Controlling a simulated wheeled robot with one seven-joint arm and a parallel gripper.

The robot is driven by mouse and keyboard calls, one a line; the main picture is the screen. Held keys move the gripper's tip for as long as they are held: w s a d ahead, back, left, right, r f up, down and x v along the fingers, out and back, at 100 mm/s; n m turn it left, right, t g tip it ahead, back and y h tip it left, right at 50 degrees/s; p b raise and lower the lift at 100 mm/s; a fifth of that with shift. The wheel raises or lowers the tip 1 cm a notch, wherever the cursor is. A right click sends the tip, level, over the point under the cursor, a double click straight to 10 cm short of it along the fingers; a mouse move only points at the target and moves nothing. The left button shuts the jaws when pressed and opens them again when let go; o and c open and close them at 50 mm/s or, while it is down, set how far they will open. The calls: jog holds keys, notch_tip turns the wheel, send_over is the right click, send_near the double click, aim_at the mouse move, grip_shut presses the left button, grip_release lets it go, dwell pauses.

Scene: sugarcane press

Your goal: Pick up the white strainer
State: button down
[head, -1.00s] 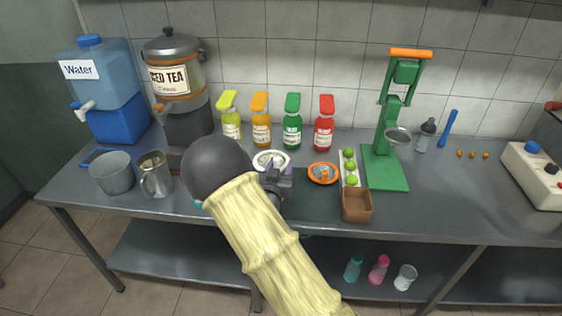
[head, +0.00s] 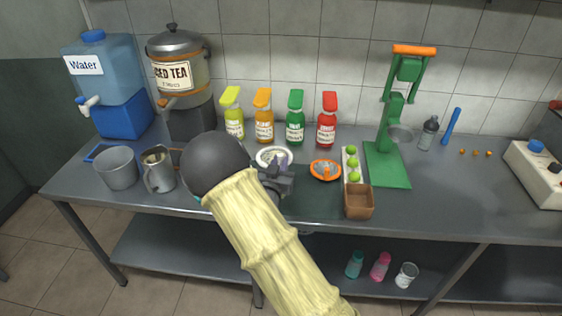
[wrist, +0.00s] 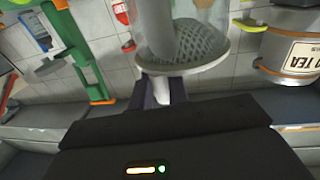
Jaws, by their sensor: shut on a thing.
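The white strainer (head: 268,153) shows in the head view as a white ring in front of the bottles, left of the orange juicer. It also shows close up in the wrist view, where its pale rim and grey mesh bowl (wrist: 190,42) fill the top middle. My gripper (head: 274,171) is at the strainer's near side. In the wrist view its dark fingers (wrist: 163,92) are shut on the strainer's short white handle. I cannot tell how far the strainer is above the counter. My arm hides part of the counter.
Several capped bottles (head: 295,122) stand behind the strainer. The orange juicer (head: 325,170), the limes (head: 352,165), a brown box (head: 359,202) and the green press (head: 388,165) are to the right. A grey pot (head: 117,168) and a metal jug (head: 159,172) are left.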

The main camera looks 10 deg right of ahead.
jog(key=shift+r, duration=0.15)
notch_tip(320, 180, up, 10)
jog(key=shift+f, duration=0.1)
dwell(0.3)
dwell(0.4)
jog(key=shift+w, duration=0.15)
